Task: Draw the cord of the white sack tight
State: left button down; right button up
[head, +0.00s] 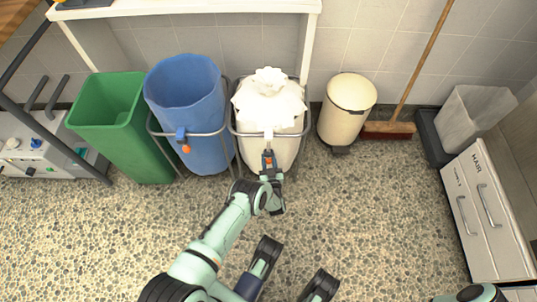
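The white sack (270,105) hangs in a grey metal frame between the blue sack and the cream bin. Its top is bunched together into a puckered knot, with a loose ruffle around it. A pale cord lock (268,134) shows on its front. An orange cord pull (268,154) is just below, at the fingertips of my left gripper (269,160). The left gripper appears shut on this pull, in front of the sack; the fingers hide part of it. My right gripper is not in view; only a bit of that arm shows at the bottom right edge.
A blue sack (188,100), open at the top, and a green bin (120,130) stand to the left. A cream pedal bin (347,108), a broom (390,129) and a drawer cabinet (487,210) are to the right. The pebbled floor in front is clear.

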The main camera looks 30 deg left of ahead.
pick_arm(q)
jog(key=shift+s+f, duration=0.1)
jog(key=shift+f, duration=0.25)
jog(key=c, duration=0.8)
grip_release()
jog(key=shift+f, duration=0.15)
